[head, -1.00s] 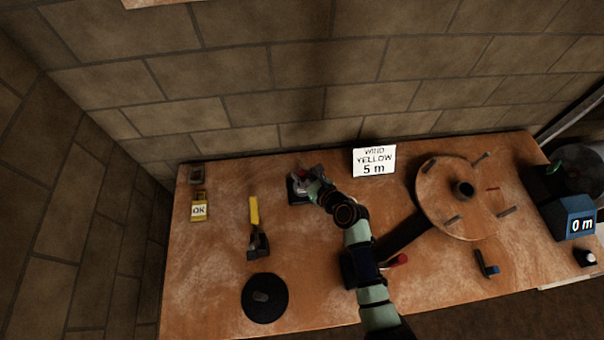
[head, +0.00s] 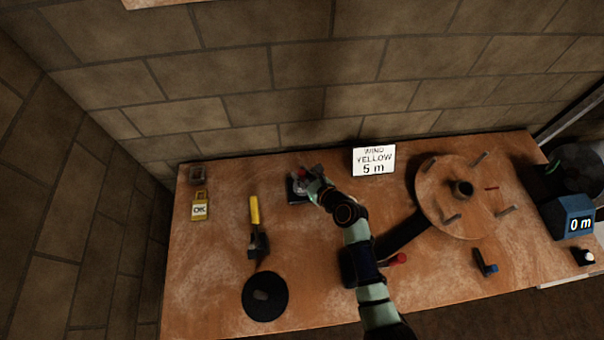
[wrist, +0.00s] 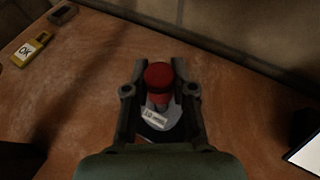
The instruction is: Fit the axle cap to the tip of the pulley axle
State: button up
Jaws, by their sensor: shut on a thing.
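My gripper (wrist: 159,85) is shut on a red round cap (wrist: 158,75), which I take to be the axle cap. One finger is on either side of it. Directly below the cap is a grey part with a small white label (wrist: 153,117). In the head view the red cap (head: 303,171) shows beside my gripper (head: 312,183), over a small dark block (head: 298,195) near the back of the table. The pulley axle is not clearly seen. I cannot tell whether the cap touches the part below it.
A yellow-handled tool (head: 254,210) and a black disc (head: 265,297) lie left on the wooden table (head: 210,260). A yellow OK tag (head: 199,207) lies far left. A sign (head: 374,161) stands at the back wall. A round wooden reel (head: 440,195) with pegs is on the right.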

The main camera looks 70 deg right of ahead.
jog(key=shift+f+b, duration=1.35)
jog(key=shift+f, duration=0.65)
jog(key=o, duration=1)
jog(key=shift+s, duration=0.1)
jog(key=v, duration=1.1)
jog(key=shift+s+a+r, duration=0.1)
jog(key=shift+s+a, duration=0.15)
jog(key=shift+s, duration=0.1)
